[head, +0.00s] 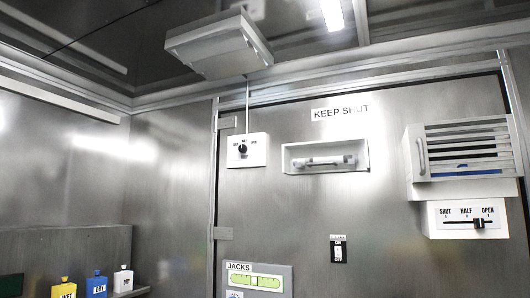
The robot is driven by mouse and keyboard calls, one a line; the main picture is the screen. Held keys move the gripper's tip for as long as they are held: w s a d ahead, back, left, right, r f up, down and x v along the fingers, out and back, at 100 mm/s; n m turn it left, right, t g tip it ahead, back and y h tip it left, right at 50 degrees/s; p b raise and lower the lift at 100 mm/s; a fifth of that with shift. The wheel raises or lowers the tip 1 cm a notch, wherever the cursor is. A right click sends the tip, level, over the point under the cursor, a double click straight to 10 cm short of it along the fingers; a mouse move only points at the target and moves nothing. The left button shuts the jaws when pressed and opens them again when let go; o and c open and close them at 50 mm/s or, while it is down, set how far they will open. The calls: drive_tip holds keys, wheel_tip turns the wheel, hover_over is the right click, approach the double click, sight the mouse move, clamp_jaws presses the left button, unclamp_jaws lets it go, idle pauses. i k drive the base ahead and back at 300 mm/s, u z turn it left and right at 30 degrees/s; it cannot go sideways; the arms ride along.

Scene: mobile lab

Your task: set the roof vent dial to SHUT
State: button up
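A small white dial box (257,153) is on the metal wall left of the middle, with a round black knob (242,149) on its face. Small lettering arcs over the knob, too small to read surely, and I cannot tell which mark the knob points at. A thin conduit (247,98) runs up from the box to a white roof vent housing (218,47) on the ceiling. Whether that vent is open or shut does not show. My gripper is not in view.
A slatted vent (468,150) with a handle is on the right, over a slider panel (440,212) marked SHUT, HALF, OPEN; its black slider sits between HALF and OPEN. A recessed handle (330,160) is under a KEEP SHUT sign (341,112). Several bottles stand lower left.

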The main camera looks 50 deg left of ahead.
sight(243, 148)
drive_tip(key=u, duration=0.45)
drive_tip(key=i, duration=0.9)
drive_tip(key=u, duration=0.85)
